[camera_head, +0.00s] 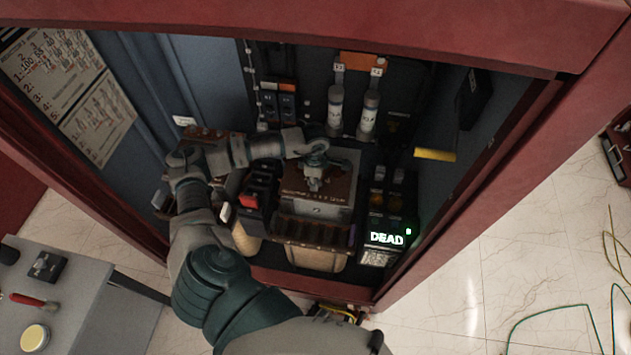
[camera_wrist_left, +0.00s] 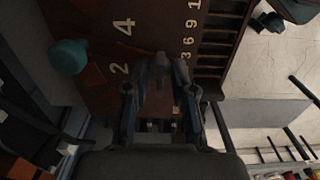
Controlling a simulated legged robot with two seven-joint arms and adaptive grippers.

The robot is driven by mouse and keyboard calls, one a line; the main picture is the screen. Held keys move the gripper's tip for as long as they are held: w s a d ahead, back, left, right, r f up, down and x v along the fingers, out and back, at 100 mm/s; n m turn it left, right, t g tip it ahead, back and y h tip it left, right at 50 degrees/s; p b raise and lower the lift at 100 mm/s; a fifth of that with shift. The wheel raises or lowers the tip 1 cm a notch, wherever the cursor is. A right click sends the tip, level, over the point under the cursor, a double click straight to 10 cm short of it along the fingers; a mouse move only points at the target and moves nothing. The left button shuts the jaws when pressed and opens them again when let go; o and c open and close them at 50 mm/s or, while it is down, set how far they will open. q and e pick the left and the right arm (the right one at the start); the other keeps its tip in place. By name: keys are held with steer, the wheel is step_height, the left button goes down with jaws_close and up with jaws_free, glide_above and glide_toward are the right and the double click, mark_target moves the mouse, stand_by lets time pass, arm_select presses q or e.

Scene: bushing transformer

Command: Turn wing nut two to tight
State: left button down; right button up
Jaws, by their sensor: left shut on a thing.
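My left gripper (camera_head: 313,180) reaches into the cabinet and points down at the brown numbered panel (camera_head: 328,192). In the left wrist view the two fingers of my left gripper (camera_wrist_left: 158,75) stand on either side of a small grey piece, apparently the wing nut (camera_wrist_left: 161,66), and are shut on it. The brown panel (camera_wrist_left: 103,45) behind it carries large numbers, among them 4 and 2, with the 2 just left of the fingers. The nut's wings and its thread are too dark to make out. My right gripper is in neither view.
The red cabinet frame (camera_head: 330,28) surrounds the opening. A red-topped switch (camera_head: 250,200) stands left of the panel, and a lit DEAD display (camera_head: 386,239) right of it. Two cylindrical fuses (camera_head: 368,112) stand behind. A grey table (camera_head: 95,305) with tools is at lower left.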

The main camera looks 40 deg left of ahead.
arm_select(q)
steer(key=shift+w+a+r, duration=0.1)
steer(key=shift+a, duration=0.05)
steer(key=c, duration=1.3)
jaws_free()
step_height(320, 180, up, 12)
steer(key=shift+a+f, duration=0.1)
steer(key=shift+f, duration=0.05)
